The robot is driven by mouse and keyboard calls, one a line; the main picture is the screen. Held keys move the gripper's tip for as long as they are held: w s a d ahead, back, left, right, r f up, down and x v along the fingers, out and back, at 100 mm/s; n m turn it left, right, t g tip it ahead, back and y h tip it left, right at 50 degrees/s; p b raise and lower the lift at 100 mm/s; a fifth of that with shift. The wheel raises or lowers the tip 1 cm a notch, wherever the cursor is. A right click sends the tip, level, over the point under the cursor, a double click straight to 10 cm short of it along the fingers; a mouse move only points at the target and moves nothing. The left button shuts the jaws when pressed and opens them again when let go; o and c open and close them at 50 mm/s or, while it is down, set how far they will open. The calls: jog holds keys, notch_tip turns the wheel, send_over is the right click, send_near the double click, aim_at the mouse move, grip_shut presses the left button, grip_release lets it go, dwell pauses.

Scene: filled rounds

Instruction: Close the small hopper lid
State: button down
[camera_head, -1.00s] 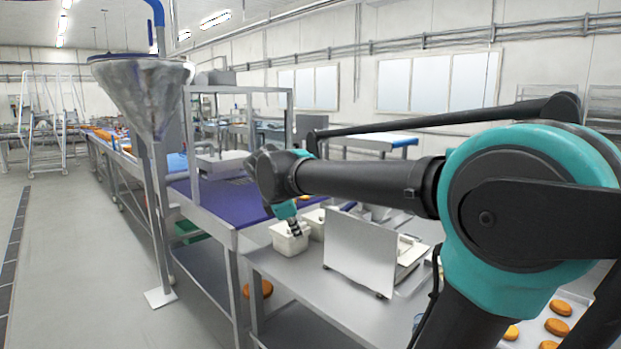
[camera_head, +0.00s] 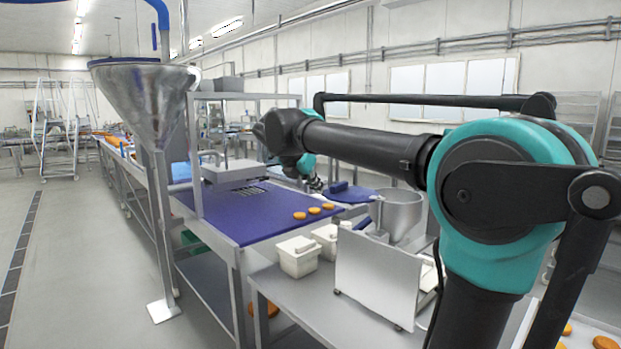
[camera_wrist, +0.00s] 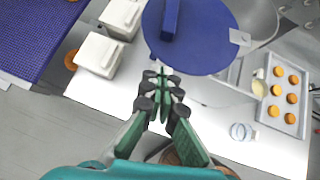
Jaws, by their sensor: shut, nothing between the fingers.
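The small hopper (camera_head: 398,214) is a grey metal funnel on a boxy steel machine. Its lid (camera_head: 362,194) is a blue round disc with a raised blue bar handle. The lid lies open, out to the left of the hopper mouth. In the wrist view the lid (camera_wrist: 205,45) fills the top middle, with a metal hinge tab (camera_wrist: 240,37) on its right side towards the hopper bowl (camera_wrist: 258,14). My gripper (camera_head: 317,186) is shut and empty, close to the lid's left side. In the wrist view my gripper (camera_wrist: 163,75) appears just below the lid's near edge; contact cannot be told.
Two white lidded tubs (camera_head: 298,257) (camera_wrist: 98,55) stand on the steel table left of the machine. A blue conveyor (camera_head: 245,220) with orange rounds lies behind. A tray of rounds (camera_wrist: 275,100) is at right. A large funnel on a post (camera_head: 145,100) stands at left.

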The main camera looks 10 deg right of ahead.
aim_at(331, 193)
jog(key=w+d, duration=0.1)
jog(key=w+d+f, duration=0.1)
jog(key=shift+w+d+f, duration=0.15)
jog(key=shift+w+d, duration=0.1)
jog(key=shift+w, duration=0.15)
jog(key=shift+w+d, duration=0.45)
jog(key=shift+w, duration=0.05)
